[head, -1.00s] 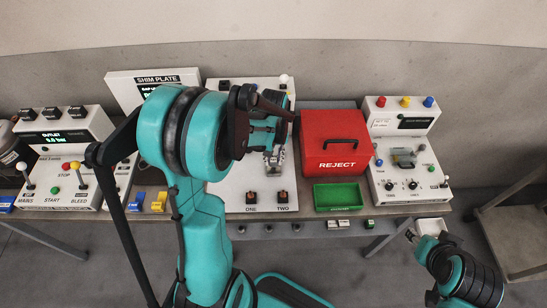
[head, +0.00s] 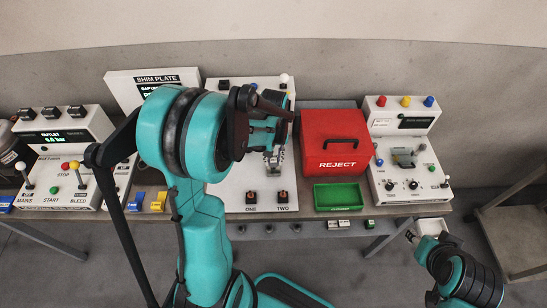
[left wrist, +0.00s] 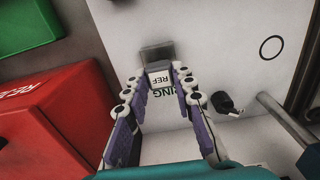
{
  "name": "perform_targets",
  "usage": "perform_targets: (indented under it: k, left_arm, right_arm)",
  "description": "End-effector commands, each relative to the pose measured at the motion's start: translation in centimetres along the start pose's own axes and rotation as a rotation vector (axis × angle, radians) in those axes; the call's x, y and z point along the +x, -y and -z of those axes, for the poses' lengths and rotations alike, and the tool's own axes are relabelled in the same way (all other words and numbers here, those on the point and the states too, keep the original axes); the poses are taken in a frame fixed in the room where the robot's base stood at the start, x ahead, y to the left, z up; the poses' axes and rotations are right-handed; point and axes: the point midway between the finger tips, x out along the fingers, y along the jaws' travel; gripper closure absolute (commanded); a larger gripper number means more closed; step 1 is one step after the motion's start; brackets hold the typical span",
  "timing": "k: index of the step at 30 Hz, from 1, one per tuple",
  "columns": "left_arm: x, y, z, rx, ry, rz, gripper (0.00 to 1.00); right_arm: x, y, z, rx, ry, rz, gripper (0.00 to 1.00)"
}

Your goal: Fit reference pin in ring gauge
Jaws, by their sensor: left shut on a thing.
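Panel lettering ending in "ING" is partly hidden by the pin. No ring gauge can be clearly made out. In the head view my left gripper (head: 273,158) is over the middle white panel, and the pin cannot be made out. My right gripper (head: 411,237) is at lower right, too small to read.
The red REJECT box (head: 336,143) and green tray (head: 338,196) stand right of the left gripper. A white control station (head: 408,180) is farther right. A black lever (left wrist: 225,103) and metal rod (left wrist: 285,120) are near the fingers in the wrist view.

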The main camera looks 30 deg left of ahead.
Motion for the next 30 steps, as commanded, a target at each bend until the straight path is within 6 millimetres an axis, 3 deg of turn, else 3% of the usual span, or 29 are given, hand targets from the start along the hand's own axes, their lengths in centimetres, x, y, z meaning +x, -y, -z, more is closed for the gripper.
perform_targets:
  k: [29,30]
  left_arm:
    - [2.6,0.0,0.0,0.000,0.000,0.000,1.00]
    - [2.5,0.0,0.0,0.000,0.000,0.000,0.70]
  right_arm:
    - [1.8,0.0,-1.3,0.000,0.000,0.000,0.60]
    - [1.7,0.0,-1.2,0.000,0.000,0.000,0.60]
